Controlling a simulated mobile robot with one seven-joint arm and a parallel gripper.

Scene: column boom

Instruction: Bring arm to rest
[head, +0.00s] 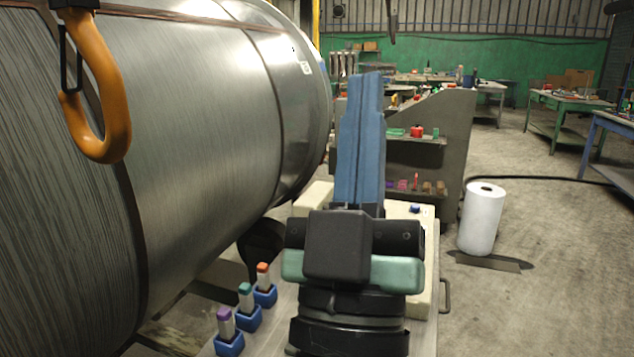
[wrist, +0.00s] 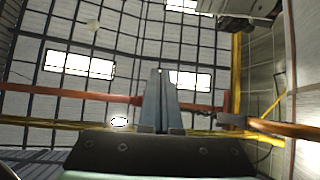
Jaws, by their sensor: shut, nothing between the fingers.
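My gripper (wrist: 159,75) shows in the wrist view with its two grey fingers together and nothing between them. The fingers stand up against the ceiling, and no object touches them. In the head view my arm (head: 361,140) rises in the middle of the picture.
Several workbenches stand behind. A white roll (head: 482,218) stands on the floor at right. Purple, green and orange-topped sticks (head: 263,275) sit in blue holders beside my arm.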

